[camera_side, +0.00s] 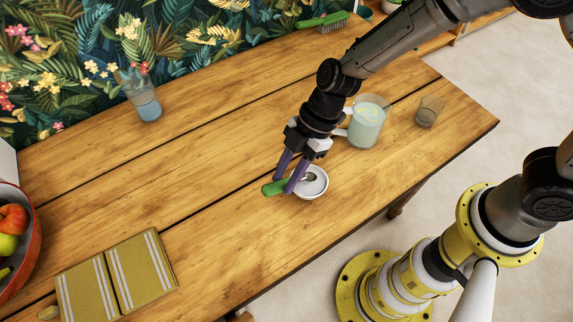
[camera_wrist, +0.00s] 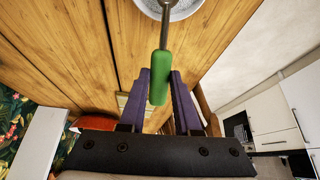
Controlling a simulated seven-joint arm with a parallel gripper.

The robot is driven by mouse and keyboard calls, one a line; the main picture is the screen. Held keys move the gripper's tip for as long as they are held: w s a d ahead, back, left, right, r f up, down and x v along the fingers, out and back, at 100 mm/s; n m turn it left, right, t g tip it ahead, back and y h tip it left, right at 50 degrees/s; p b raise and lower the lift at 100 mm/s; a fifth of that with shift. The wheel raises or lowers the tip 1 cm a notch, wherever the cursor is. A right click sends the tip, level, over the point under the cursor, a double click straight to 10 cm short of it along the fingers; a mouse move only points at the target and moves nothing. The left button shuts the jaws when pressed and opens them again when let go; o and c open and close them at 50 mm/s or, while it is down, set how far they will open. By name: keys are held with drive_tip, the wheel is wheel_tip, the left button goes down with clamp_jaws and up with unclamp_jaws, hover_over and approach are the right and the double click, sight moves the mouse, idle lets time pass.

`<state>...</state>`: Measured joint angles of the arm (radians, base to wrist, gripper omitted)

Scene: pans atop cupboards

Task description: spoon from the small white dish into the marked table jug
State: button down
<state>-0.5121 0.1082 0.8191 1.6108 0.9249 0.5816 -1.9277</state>
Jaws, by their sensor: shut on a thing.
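The spoon has a green handle (camera_side: 271,188) and a metal shaft, which shows in the wrist view (camera_wrist: 165,30). Its bowl end lies in the small white dish (camera_side: 322,189), whose edge shows at the top of the wrist view (camera_wrist: 186,12). My gripper (camera_side: 283,184) points down beside the dish, with its two purple fingers shut on the green handle. In the wrist view the handle lies between the fingertips (camera_wrist: 162,84). A jug (camera_side: 366,127) with pale green-white contents stands behind and right of the dish, its handle towards my wrist.
A small empty glass (camera_side: 429,110) stands right of the jug. A glass with blue liquid (camera_side: 149,106) stands at the back left. A folded mustard cloth (camera_side: 115,275) and a red fruit bowl (camera_side: 35,235) are at the left. The table's middle is clear.

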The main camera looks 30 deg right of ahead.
sight(274, 185)
wheel_tip(274, 185, down, 2)
drive_tip(key=shift+f, duration=0.2)
drive_tip(key=shift+a+f+h, duration=0.15)
drive_tip(key=shift+f+h, duration=0.2)
drive_tip(key=shift+h, duration=0.35)
drive_tip(key=shift+a, duration=0.35)
drive_tip(key=shift+d, duration=0.45)
drive_tip(key=shift+a+r+h, duration=0.2)
drive_tip(key=shift+r, duration=0.25)
drive_tip(key=shift+a+r+h, duration=0.2)
drive_tip(key=shift+r, duration=0.25)
drive_tip(key=shift+s+a+r+t+h, duration=0.15)
drive_tip(key=shift+a+r+h, duration=0.15)
drive_tip(key=shift+a+h, duration=0.45)
drive_tip(key=shift+w+a+r+t+h, duration=0.15)
drive_tip(key=shift+a+r+h, duration=0.15)
drive_tip(key=shift+h, duration=0.75)
drive_tip(key=shift+s, duration=0.1)
